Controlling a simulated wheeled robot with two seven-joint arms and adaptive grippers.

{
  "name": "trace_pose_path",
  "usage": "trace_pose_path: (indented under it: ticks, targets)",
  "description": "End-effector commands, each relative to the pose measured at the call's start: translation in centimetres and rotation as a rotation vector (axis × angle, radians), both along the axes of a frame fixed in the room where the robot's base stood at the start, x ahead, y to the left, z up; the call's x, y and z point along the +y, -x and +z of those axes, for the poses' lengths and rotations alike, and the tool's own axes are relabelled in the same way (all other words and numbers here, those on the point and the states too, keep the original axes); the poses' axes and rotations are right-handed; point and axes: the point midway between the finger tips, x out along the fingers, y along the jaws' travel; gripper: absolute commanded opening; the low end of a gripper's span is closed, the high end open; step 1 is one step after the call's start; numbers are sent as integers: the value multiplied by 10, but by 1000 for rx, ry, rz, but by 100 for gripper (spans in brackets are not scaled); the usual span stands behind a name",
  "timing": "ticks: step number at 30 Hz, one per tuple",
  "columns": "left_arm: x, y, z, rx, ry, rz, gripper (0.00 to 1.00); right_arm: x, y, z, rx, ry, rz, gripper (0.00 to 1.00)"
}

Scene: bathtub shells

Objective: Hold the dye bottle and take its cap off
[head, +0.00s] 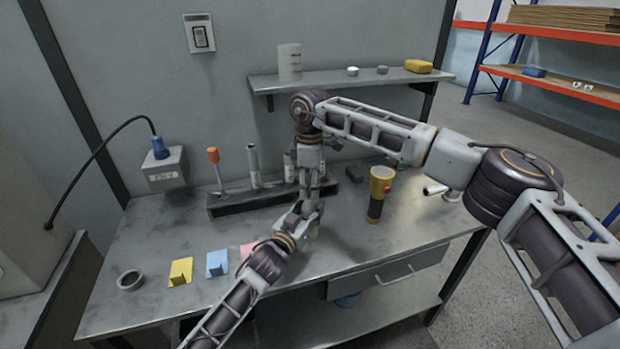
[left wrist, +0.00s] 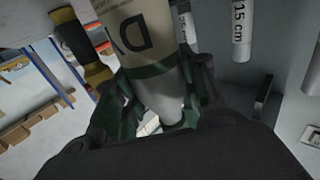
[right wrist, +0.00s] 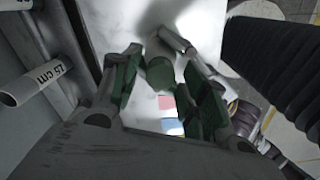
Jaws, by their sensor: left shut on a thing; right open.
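The dye bottle shows in the left wrist view (left wrist: 128,28) as a pale body with dark lettering, a green band and a tapering grey-white part. My left gripper (head: 308,210) is shut on it, one green-padded finger on each side. In the head view the bottle is mostly hidden by my grippers. My right gripper (head: 312,190) points down over it from above.
A dark rack (head: 230,205) with upright tubes stands behind the grippers. A yellow-and-black torch-like object (head: 380,190) stands to the right. Yellow (head: 180,271) and blue (head: 217,263) pieces and a grey ring (head: 130,281) lie front left. A wall shelf (head: 340,84) is above.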

Motion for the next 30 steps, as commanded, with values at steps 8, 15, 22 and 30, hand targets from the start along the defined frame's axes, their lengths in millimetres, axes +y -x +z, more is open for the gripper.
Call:
trace_pose_path:
  ticks: [8,15,22,30]
  targets:
    - [0,0,0,0,0,0,0,0,0,-5,1,0,0,44]
    - [0,0,0,0,0,0,0,0,0,-5,1,0,0,31]
    - [0,0,0,0,0,0,0,0,0,-5,0,0,0,2]
    - [0,0,0,0,0,0,0,0,0,-5,0,-1,35,0]
